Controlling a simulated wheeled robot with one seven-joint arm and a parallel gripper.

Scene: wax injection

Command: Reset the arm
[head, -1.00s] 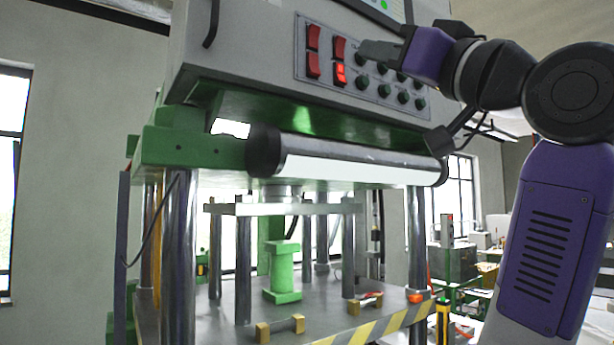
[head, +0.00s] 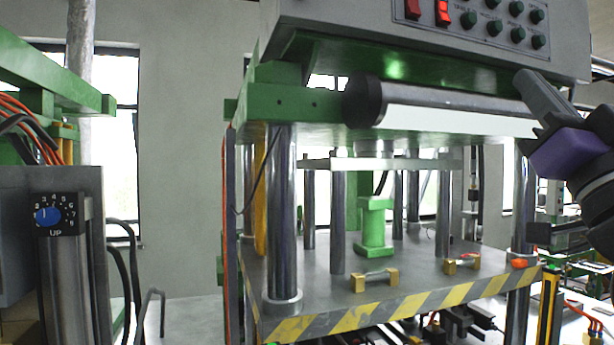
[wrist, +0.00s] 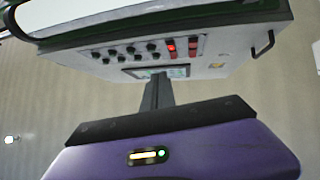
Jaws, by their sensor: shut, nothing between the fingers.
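My gripper (head: 546,100) is at the right side of the head view, in front of the green press, near the right end of its roller-shaped light bar. Its dark fingers are together and hold nothing. In the wrist view my gripper's dark fingers (wrist: 158,92) point toward the press's control panel (wrist: 135,52), apart from it as far as I can tell. The panel has rows of dark knobs and lit red switches. Part of the panel also shows at the top of the head view (head: 490,18).
The press table (head: 410,270) has a yellow-and-black striped front edge. A green block (head: 375,228) and two small brass-ended handles (head: 374,280) are on it. A machine with a blue dial (head: 47,215) stands at the left. Metal columns surround the table.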

